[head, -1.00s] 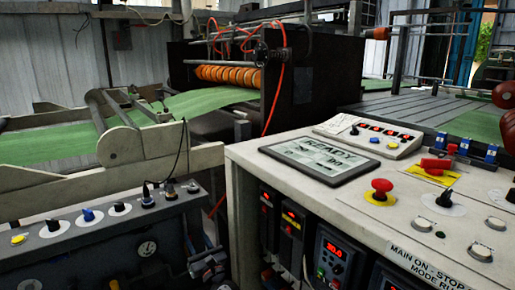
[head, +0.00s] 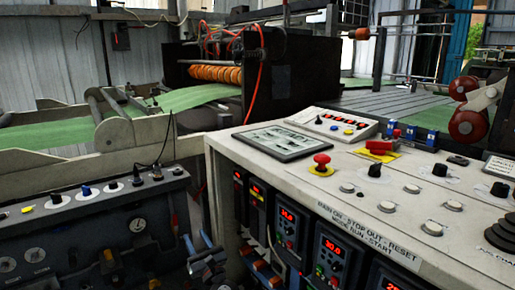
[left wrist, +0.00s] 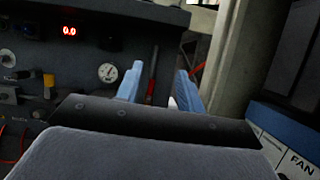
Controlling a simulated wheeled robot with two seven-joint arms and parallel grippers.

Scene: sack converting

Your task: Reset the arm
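My left gripper (head: 198,243) shows low in the head view, in the gap between the dark control panel (head: 95,235) on the left and the white control console (head: 290,175) on the right. In the left wrist view its two blue fingers (left wrist: 158,88) stand apart with nothing held between them. The dark panel with a gauge (left wrist: 108,72) and a red display (left wrist: 69,31) lies beyond the fingers to the left. My right gripper is in neither view.
The console top carries a red mushroom button (head: 322,160), a flat screen (head: 283,142), black knobs and pale buttons. Lit red displays (head: 330,250) fill its front. A machine with orange rollers (head: 215,73) and green sheet (head: 190,97) stands behind. The gap around the gripper is narrow.

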